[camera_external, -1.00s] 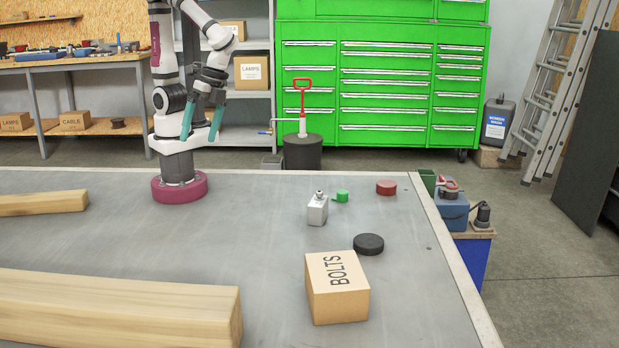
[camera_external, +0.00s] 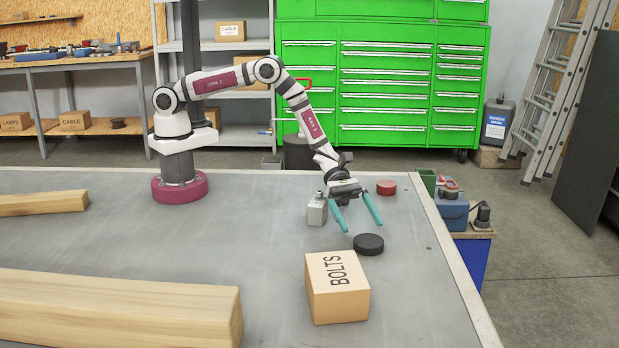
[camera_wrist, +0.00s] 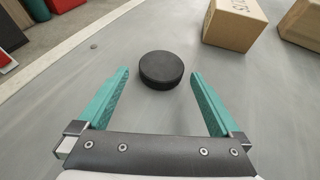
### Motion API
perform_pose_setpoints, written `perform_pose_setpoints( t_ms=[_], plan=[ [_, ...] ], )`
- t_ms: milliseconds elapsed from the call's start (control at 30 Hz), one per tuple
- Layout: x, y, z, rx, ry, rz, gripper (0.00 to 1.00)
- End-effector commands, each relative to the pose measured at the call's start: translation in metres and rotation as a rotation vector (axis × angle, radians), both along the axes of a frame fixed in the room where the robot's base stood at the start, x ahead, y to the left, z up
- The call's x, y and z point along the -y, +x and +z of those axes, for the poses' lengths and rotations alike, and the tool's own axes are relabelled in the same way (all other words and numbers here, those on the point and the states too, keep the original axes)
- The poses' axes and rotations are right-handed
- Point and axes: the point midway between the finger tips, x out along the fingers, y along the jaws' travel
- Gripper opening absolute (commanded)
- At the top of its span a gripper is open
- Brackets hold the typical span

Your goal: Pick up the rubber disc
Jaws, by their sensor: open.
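The rubber disc (camera_external: 368,244) is a short black cylinder lying flat on the grey table, just behind the box marked BOLTS. My gripper (camera_external: 362,228) is open and empty, with its teal fingers pointing down toward the disc from behind it. In the wrist view the disc (camera_wrist: 161,69) lies ahead of and roughly between the two fingertips of my gripper (camera_wrist: 160,73). Neither finger appears to touch it.
The BOLTS box (camera_external: 337,288) stands close in front of the disc. A small grey metal block (camera_external: 317,210) stands beside my gripper, and a red disc (camera_external: 386,187) lies behind it. Wooden beams (camera_external: 120,305) lie at left. The table's right edge (camera_external: 450,255) is near.

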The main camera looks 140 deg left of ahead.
Motion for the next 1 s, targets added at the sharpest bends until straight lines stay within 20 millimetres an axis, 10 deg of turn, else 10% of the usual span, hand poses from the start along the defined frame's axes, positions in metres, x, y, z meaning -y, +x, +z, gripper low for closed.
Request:
perform_pose_setpoints(
  t_ms=[500, 900, 1000],
  plan=[
    [0.021, 0.043, -0.022, 0.000, 0.001, -0.003, 1.00],
    [0.021, 0.043, -0.022, 0.001, 0.002, -0.003, 0.30],
    [0.021, 0.043, -0.022, 0.001, 0.002, -0.003, 0.29]
  ],
)
